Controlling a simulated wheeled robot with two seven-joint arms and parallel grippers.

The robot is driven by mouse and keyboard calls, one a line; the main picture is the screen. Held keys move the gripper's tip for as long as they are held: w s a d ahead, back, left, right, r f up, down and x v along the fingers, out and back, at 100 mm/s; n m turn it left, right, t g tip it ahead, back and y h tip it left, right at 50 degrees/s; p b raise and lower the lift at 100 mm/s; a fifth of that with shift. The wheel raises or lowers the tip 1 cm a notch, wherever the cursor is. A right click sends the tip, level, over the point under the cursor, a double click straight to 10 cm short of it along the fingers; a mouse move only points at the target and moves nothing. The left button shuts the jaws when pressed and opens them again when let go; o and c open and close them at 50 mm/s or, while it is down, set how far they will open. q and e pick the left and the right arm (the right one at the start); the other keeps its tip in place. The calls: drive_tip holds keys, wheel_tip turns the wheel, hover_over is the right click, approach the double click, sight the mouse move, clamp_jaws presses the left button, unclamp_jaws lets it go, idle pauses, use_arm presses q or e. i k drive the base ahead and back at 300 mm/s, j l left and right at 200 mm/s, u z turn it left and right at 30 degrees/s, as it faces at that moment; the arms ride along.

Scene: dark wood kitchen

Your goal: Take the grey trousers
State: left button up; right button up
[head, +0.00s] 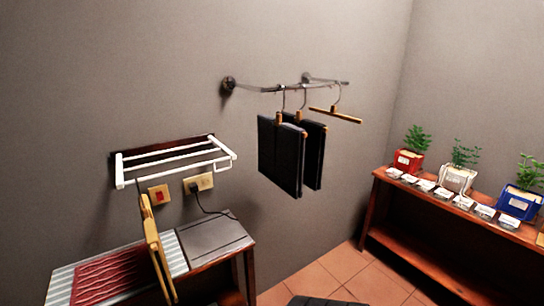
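Two folded dark garments, which look like trousers, hang from hangers on a metal wall rail (290,86). The front garment (280,156) is dark grey to black and partly covers the rear garment (315,153), which is equally dark. I cannot tell by colour which one is the grey trousers. A third wooden hanger (336,115) hangs empty at the right end of the rail. Neither of my grippers is in the head view.
A white wall rack (176,161) is left of the garments. A wooden shelf (440,263) with potted plants is at right. Tiled floor (345,264) lies between.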

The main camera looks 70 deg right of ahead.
sight(281, 146)
drive_tip(key=z, duration=0.45)
drive_tip(key=l+z, duration=0.1)
drive_tip(key=z, duration=0.75)
drive_tip(key=l+z, duration=0.1)
drive_tip(key=z, duration=0.75)
drive_tip(key=i+l, duration=0.05)
